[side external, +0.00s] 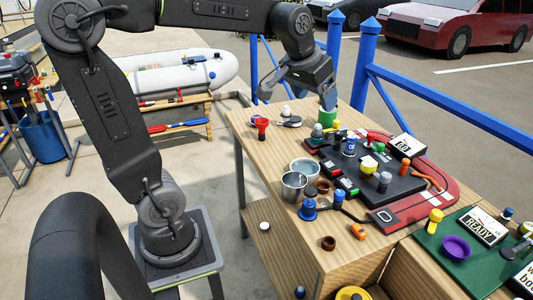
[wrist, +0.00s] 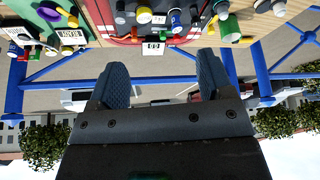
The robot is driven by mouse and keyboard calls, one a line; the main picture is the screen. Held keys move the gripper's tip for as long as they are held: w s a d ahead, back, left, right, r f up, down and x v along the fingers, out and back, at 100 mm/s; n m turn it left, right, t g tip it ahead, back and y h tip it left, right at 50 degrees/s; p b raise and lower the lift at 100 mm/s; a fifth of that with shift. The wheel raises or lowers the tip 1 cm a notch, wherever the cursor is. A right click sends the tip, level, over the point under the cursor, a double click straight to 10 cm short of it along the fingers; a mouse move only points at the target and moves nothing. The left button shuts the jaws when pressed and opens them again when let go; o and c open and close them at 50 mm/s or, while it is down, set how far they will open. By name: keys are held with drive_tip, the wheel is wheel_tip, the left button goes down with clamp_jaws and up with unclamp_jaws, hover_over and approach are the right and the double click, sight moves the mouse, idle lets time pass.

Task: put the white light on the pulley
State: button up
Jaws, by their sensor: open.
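A small white-topped piece (side external: 286,110), which looks like the white light, stands near the far left corner of the wooden table. A grey and dark piece (side external: 290,122) lies just in front of it; I cannot tell whether it is the pulley. My gripper (side external: 300,92) is above the table's far edge, right of the white piece and close to a green cylinder (side external: 327,115). In the wrist view, my gripper (wrist: 162,78) has its two fingers wide apart with nothing between them.
A red funnel-shaped piece (side external: 262,126) stands left of the grey piece. A red and black board (side external: 440,197) with several knobs fills the table's right part. Blue railings (side external: 440,92) run behind the table.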

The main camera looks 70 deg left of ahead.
drive_tip(key=s+d+f+m, duration=0.1)
drive_tip(key=s+d+f, duration=0.1)
drive_tip(key=s+d, duration=0.2)
drive_tip(key=s+d+f+m+h, duration=0.1)
drive_tip(key=s+d, duration=0.4)
drive_tip(key=s, duration=0.6)
wheel_tip(320, 180, down, 3)
drive_tip(key=shift+d+r+m+t+h, duration=0.15)
drive_tip(key=shift+d+m+t+h, duration=0.15)
drive_tip(key=shift+m, duration=0.4)
